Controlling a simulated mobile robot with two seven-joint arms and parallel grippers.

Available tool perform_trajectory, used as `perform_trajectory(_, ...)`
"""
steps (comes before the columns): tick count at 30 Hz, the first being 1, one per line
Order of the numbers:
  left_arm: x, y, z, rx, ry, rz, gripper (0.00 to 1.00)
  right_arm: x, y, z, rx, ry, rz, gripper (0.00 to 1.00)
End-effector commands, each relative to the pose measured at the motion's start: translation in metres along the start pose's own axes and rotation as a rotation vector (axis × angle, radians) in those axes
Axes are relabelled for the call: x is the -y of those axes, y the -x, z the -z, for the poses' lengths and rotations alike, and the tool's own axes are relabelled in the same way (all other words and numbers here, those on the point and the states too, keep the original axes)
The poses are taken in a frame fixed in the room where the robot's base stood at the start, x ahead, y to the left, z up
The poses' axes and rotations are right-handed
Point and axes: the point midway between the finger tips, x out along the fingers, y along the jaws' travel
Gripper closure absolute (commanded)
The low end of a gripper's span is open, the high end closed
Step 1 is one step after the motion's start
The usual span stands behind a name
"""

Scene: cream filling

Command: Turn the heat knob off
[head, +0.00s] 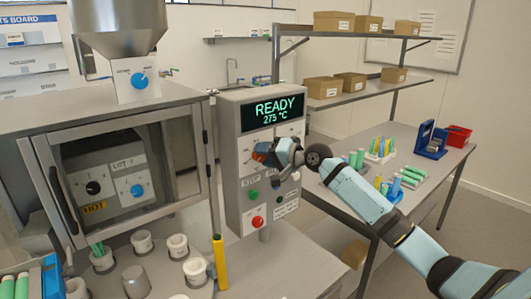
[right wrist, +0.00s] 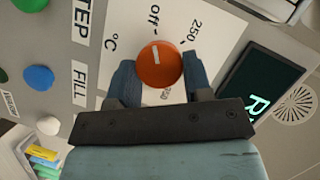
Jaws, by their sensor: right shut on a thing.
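The heat knob (right wrist: 160,66) is round and orange, on a light grey panel. In the right wrist view its white mark points towards the "Off" label, with "250" to the right of that label. My right gripper (right wrist: 158,78) is shut on the knob, one blue finger on each side. In the head view the right gripper (head: 272,153) reaches the panel from the right and mostly hides the knob. The display (head: 272,112) above reads "READY 275 °C". My left gripper is not in view.
Below the knob are a green button (head: 253,195) and a red button (head: 257,221). A cabinet (head: 120,130) with a "HOT" label stands left, with several white cups in front. A yellow post (head: 219,262) stands below the panel. A table (head: 400,150) with tubes is at right.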

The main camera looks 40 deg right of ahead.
Motion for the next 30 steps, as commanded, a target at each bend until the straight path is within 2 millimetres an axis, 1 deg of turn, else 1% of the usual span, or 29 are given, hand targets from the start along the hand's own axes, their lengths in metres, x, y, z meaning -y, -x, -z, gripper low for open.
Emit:
perform_trajectory(16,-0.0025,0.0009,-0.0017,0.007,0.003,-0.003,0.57,0.0002,-0.0001,-0.0001,-0.001,0.026,-0.010,0.78)
perform_trajectory(17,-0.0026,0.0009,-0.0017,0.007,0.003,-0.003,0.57,0.0002,-0.0001,-0.0001,-0.001,0.026,-0.010,0.52)
perform_trajectory(18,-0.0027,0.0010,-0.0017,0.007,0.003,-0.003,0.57,0.0002,-0.0001,-0.0001,0.000,0.025,-0.010,0.42)
perform_trajectory(20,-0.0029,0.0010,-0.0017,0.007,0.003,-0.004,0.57,0.0002,-0.0001,-0.0001,0.000,0.025,-0.010,0.29)
perform_trajectory(27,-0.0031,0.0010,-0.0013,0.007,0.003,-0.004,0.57,0.0002,0.0000,-0.0001,0.000,0.024,-0.010,0.29)
perform_trajectory(30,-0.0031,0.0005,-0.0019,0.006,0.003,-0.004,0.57,-0.0005,0.0032,-0.0002,-0.001,0.024,-0.010,0.29)
